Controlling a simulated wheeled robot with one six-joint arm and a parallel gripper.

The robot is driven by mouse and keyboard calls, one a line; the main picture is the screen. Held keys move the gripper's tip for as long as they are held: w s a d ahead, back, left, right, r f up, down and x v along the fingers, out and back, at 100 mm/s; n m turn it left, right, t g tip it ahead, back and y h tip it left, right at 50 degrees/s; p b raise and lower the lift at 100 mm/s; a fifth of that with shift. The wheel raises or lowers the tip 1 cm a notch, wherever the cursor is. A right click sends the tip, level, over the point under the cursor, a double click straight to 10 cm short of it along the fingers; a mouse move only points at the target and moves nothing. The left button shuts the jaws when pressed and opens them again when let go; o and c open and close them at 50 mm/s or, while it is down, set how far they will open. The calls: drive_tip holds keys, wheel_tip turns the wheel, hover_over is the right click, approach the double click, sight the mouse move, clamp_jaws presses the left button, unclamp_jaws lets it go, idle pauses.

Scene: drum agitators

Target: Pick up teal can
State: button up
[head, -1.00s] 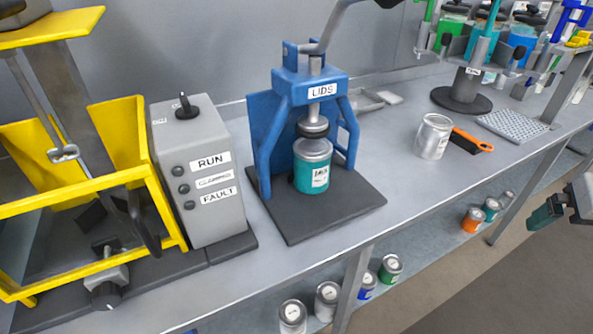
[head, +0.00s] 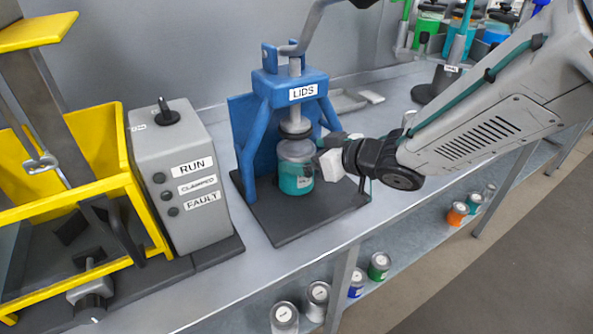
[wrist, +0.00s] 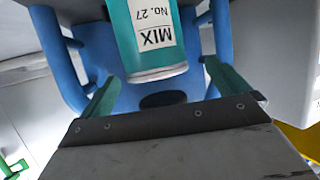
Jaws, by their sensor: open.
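The teal can (head: 296,178) stands upright on the dark base of the blue lid press (head: 290,88), under the press plunger. In the wrist view the can (wrist: 140,48) is upside down, with a white label reading "MIX No. 27". My gripper (head: 335,158) is at the can's right side in the head view, partly covering the can's edge. In the wrist view my gripper (wrist: 158,80) is open, with one green finger on each side of the can. Visible gaps separate the fingers from it.
The press frame's blue legs stand close around the can. A grey control box (head: 176,180) and a yellow-framed machine (head: 120,190) stand to the left. Several small cans, including a green one (head: 378,266), sit on the lower shelf. My arm hides part of the bench at right.

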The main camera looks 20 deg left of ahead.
sight(300, 152)
drive_tip(key=x, duration=0.5)
drive_tip(key=shift+w+d, duration=0.15)
drive_tip(key=shift+w, duration=0.15)
drive_tip(key=c, duration=1.7)
drive_tip(key=shift+r, duration=0.1)
drive_tip(key=shift+c, duration=0.7)
